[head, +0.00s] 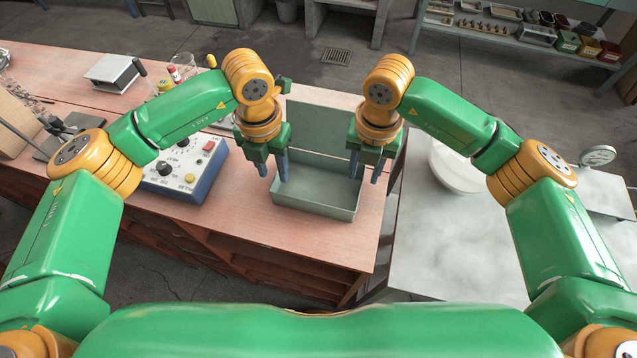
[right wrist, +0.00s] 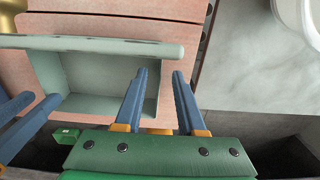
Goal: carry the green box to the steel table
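The green box (head: 315,200) is a pale grey-green open box with its lid raised at the back. It stands on the wooden bench near the bench's right end and looks empty. It also shows in the right wrist view (right wrist: 85,75). My left gripper (head: 272,168) is open at the box's left wall, its fingers apart. My right gripper (head: 366,168) is open at the right wall; in the right wrist view its fingers (right wrist: 158,80) are apart, one on the box's inner side, one outside. The steel table (head: 440,245) is to the right, its front area bare.
The wooden bench (head: 235,230) carries a control box (head: 185,170) with knobs left of the green box. A round white dish (head: 455,170) sits at the back of the steel table, with a dial gauge (head: 598,156) further right. A gap separates bench and table.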

